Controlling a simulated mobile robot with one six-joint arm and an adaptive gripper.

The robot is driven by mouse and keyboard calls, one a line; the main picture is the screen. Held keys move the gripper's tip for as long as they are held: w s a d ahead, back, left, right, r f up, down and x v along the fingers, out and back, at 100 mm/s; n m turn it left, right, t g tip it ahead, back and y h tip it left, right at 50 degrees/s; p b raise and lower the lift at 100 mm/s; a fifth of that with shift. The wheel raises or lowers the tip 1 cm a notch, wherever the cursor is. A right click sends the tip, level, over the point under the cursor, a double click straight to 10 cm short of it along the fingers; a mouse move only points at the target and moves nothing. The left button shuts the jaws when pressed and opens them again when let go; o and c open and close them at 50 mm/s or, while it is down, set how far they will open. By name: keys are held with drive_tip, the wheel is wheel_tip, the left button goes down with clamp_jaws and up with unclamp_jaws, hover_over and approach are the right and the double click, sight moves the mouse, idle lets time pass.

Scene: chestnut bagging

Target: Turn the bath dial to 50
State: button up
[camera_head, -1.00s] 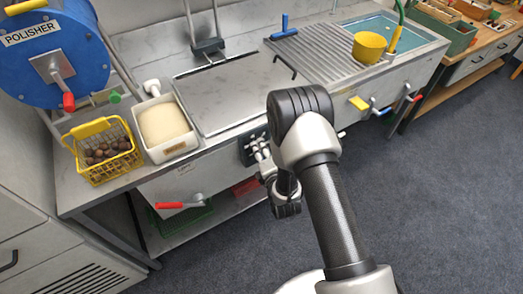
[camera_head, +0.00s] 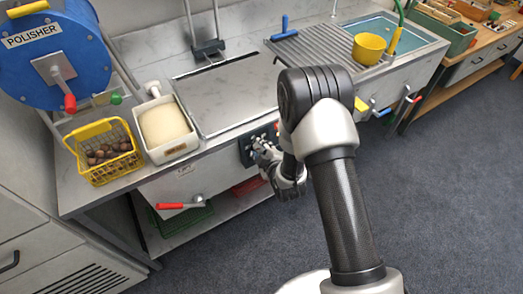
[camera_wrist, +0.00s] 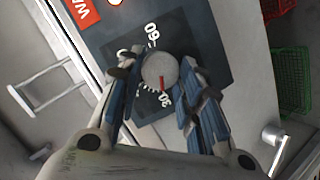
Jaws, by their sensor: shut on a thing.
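The bath dial is a round grey knob (camera_wrist: 160,70) with a red pointer line, on a dark panel with white numbers in the wrist view. A 60 shows above the knob and what looks like 30 below it. The red line points down, towards that lower number; other numbers are hidden by my fingers. My gripper (camera_wrist: 156,74) has a blue-padded finger on either side of the knob and is shut on it. In the head view my gripper (camera_head: 264,152) is at the dark panel (camera_head: 247,154) on the bath's front; the knob is hidden there.
A red-handled lever (camera_head: 180,205) sticks out of the bath's front, left of the panel. A yellow basket of chestnuts (camera_head: 90,172) and a white tub (camera_head: 190,147) stand on the bench. Green and red crates lie on the shelf below. The floor at right is clear.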

drive_tip(key=m, duration=0.3)
drive_tip(key=shift+w+d+r+g, duration=0.1)
drive_tip(key=shift+w+r+g, duration=0.1)
drive_tip(key=shift+g, duration=0.2)
drive_tip(key=m+y, duration=0.1)
drive_tip(key=m, duration=0.2)
drive_tip(key=shift+d+g, duration=0.1)
drive_tip(key=shift+g, duration=0.3)
drive_tip(key=m+y, duration=0.1)
drive_tip(key=m, duration=0.2)
drive_tip(key=m+g+y+p, duration=0.1)
drive_tip(key=m, duration=0.2)
drive_tip(key=m+y+p, duration=0.1)
drive_tip(key=m, duration=0.2)
drive_tip(key=shift+w+d+f, duration=0.15)
drive_tip(key=shift+w+d, duration=0.05)
drive_tip(key=shift+d, duration=0.1)
drive_tip(key=shift+f+m+y+p, duration=0.1)
drive_tip(key=shift+m+y+p, duration=0.5)
drive_tip(key=shift+m, duration=1.6)
drive_tip(key=o, duration=1.1)
drive_tip(key=shift+f, duration=0.1)
drive_tip(key=shift+c, duration=0.2)
